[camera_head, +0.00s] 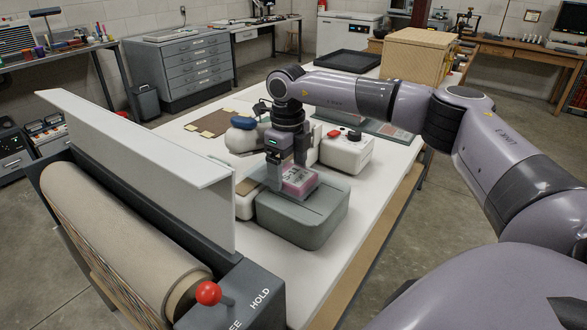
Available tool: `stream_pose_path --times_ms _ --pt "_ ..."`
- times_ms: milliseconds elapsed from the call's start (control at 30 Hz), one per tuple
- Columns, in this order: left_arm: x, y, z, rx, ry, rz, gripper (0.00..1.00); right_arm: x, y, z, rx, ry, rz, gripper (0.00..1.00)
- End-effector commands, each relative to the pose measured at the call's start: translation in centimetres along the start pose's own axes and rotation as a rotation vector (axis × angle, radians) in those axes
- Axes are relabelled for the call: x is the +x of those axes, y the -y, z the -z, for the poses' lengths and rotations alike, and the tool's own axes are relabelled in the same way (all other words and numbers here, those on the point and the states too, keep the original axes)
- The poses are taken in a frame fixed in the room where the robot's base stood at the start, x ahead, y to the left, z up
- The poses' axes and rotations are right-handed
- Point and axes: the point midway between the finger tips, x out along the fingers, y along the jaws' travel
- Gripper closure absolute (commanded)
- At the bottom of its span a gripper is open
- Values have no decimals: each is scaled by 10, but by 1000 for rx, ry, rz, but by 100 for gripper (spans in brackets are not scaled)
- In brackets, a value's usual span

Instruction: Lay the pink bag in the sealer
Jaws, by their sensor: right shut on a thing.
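The pink bag (300,181) is a small, flat, pinkish pack. My right gripper (287,180) is shut on it, fingers pointing down. The bag shows at or just above the top of a grey, round-cornered box (305,222) on the white table; I cannot tell whether it touches. Behind it stands a white machine (345,153) with red and black knobs on top; I cannot tell for sure which of these is the sealer. My left gripper is out of view.
A white rounded object with a blue top (241,138) stands left of the gripper. A tall white panel (150,160) and a large roll (120,235) with a red-knobbed lever (208,293) border the table's left. The white table (290,268) is bare in front of the grey box.

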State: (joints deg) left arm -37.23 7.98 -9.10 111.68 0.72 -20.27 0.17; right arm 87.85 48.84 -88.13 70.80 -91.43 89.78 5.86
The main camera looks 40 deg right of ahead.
Motion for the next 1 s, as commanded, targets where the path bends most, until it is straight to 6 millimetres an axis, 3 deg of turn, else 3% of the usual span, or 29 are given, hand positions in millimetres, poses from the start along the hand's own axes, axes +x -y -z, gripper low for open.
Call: stream_pose_path --times_ms 1000 --pt "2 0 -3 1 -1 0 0 9 0 -1 0 0 0 47"
